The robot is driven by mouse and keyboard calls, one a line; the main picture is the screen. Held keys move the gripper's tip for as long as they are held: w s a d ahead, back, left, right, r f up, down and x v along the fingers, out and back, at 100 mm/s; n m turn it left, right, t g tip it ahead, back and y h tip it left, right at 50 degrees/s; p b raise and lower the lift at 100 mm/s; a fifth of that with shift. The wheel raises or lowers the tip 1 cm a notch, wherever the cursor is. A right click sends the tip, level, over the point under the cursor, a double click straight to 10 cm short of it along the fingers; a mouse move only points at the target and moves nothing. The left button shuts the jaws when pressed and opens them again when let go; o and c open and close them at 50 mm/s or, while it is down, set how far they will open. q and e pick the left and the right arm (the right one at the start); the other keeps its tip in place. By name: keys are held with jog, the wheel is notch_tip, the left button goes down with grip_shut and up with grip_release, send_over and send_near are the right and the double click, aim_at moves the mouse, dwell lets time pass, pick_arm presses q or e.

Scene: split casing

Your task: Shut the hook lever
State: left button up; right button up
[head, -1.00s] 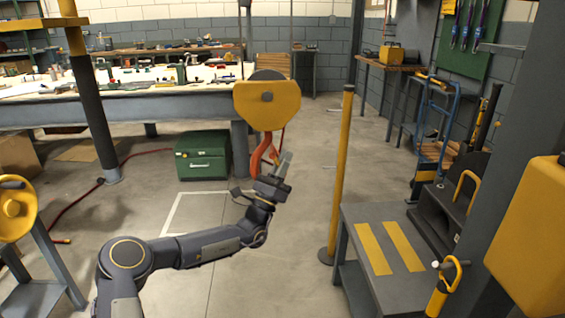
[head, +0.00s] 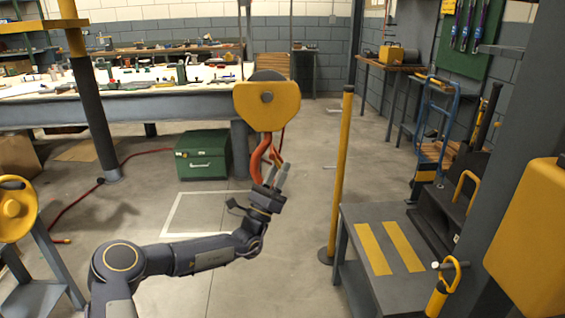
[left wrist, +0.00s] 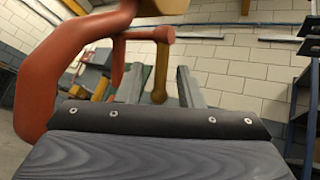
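The orange hook (head: 257,160) hangs under a yellow block (head: 267,104) in the head view. A short orange piece, apparently the lever (head: 276,156), slants at its right side. My left gripper (head: 278,171) is just below and right of the hook, fingers pointing up. In the left wrist view the thick hook (left wrist: 38,88) curves at the left. My two grey fingers (left wrist: 160,84) stand apart there, with a yellow-brown rod with a rounded end (left wrist: 160,72) showing between them. I cannot tell whether anything touches. My right gripper is not in view.
A yellow post (head: 341,175) stands right of the hook. A grey stand with yellow stripes (head: 400,275) is at the lower right. A green box (head: 202,156) and a long workbench (head: 120,108) are behind. The floor around the hook is open.

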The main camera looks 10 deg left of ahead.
pick_arm(q)
jog(key=v, duration=0.5)
